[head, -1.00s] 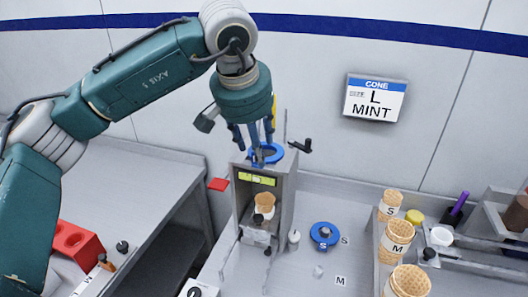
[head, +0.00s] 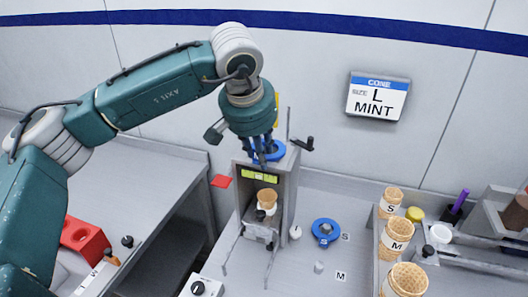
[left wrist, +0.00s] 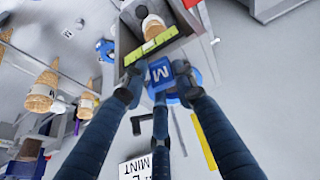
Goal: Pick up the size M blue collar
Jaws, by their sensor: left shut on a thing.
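The size M blue collar (head: 279,148) is at the top of the grey stand (head: 291,172). Its blue tab with a white M (left wrist: 160,72) shows in the left wrist view. My left gripper (head: 262,158) points down from above, its dark fingers shut on the collar. In the left wrist view the fingertips (left wrist: 158,84) close around the M tab. I cannot tell whether the collar touches the stand top. Another blue collar (head: 326,226) lies on the counter by an S label. My right gripper is not in view.
A waffle cone (head: 267,197) stands inside the stand. Several cones (head: 397,236) sit in a rack at right. A wall sign (head: 376,97) reads size L, mint.

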